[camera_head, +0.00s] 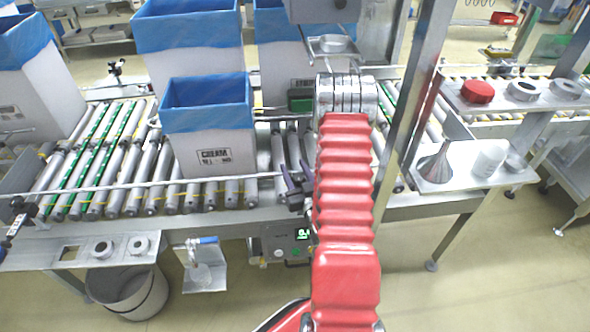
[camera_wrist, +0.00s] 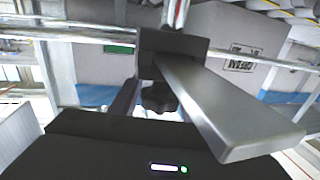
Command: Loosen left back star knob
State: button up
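A dark star knob (camera_wrist: 158,97) sits under a black clamp block (camera_wrist: 172,45) in the wrist view. My gripper (camera_head: 295,185) is at the conveyor's near rail in the head view, with its dark fingers apart. In the wrist view, one finger (camera_wrist: 124,98) stands to the left of the knob; the other side is partly hidden by a grey plate (camera_wrist: 225,105). The knob lies between the fingers; contact cannot be told. In the head view this knob is hidden. A small black clamp (camera_head: 115,68) stands on the back rail at the left.
A white box (camera_head: 200,148) with a blue liner stands on the rollers just left of my gripper. More lined boxes (camera_head: 188,50) stand behind. A metal post (camera_head: 410,110) rises right of my arm. A guide rail (camera_wrist: 70,34) crosses the wrist view.

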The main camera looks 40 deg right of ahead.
aim_at(298, 180)
jog(key=c, duration=0.7)
jog(key=shift+c, duration=0.2)
jog(key=shift+a+n+t+y, duration=0.1)
jog(key=shift+n+t+y, duration=0.2)
jog(key=shift+n+y, duration=0.3)
jog(key=n+y, duration=0.2)
jog(key=y, duration=0.2)
jog(key=a+n+y, duration=0.1)
jog(key=n+y, duration=0.2)
jog(key=y, duration=0.1)
jog(key=a+n+g+y, duration=0.1)
jog(key=n+y, duration=0.1)
jog(key=y, duration=0.2)
jog(key=shift+a+n+y, duration=0.2)
jog(key=shift+n+y, duration=0.1)
jog(key=shift+n, duration=0.1)
jog(key=shift+s+a+n+g+y, duration=0.4)
jog(key=shift+n+g+y, duration=1.25)
jog(key=shift+g, duration=0.25)
jog(key=shift+s+a+n+g+y, duration=0.3)
jog(key=shift+s+n+g+y, duration=0.1)
jog(key=shift+n+g+y, duration=1.4)
jog(key=shift+s+a+n+g+y, duration=0.4)
jog(key=shift+n+g+y, duration=1.15)
jog(key=shift+g, duration=0.45)
